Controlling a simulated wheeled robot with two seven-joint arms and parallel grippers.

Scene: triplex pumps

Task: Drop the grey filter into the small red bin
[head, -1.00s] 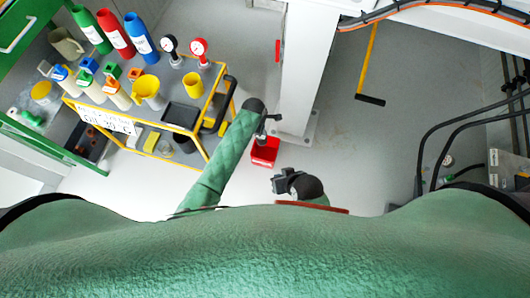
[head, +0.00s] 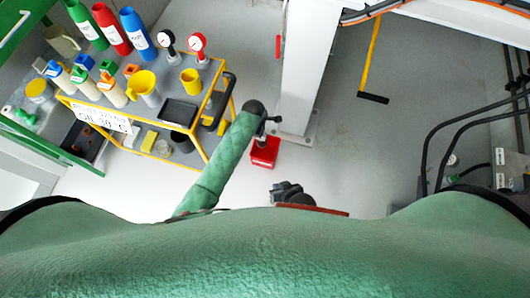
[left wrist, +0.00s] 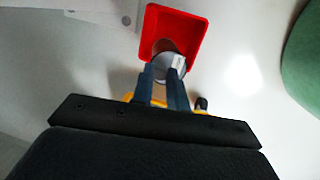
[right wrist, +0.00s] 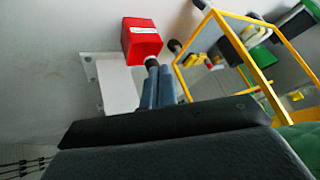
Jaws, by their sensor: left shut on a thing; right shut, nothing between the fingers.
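The small red bin (head: 265,151) stands on the floor near the white column; it also shows in the left wrist view (left wrist: 188,22) and the right wrist view (right wrist: 141,40). My left gripper (head: 270,121) is at the bin's far side in the head view. In the left wrist view, my left gripper (left wrist: 164,74) is shut on the grey filter (left wrist: 172,62), which overlaps the bin's lower part in the picture. How high the filter is above the bin is unclear. My right gripper (head: 287,190) is shut and empty, nearer my body than the bin.
A yellow-framed trolley (head: 205,150) with bottles, jugs and gauges stands left of the bin. The white column (head: 303,80) rises just behind the bin. Floor to the right is clear up to black hoses (head: 425,150). A yellow-handled tool (head: 372,60) is at the back.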

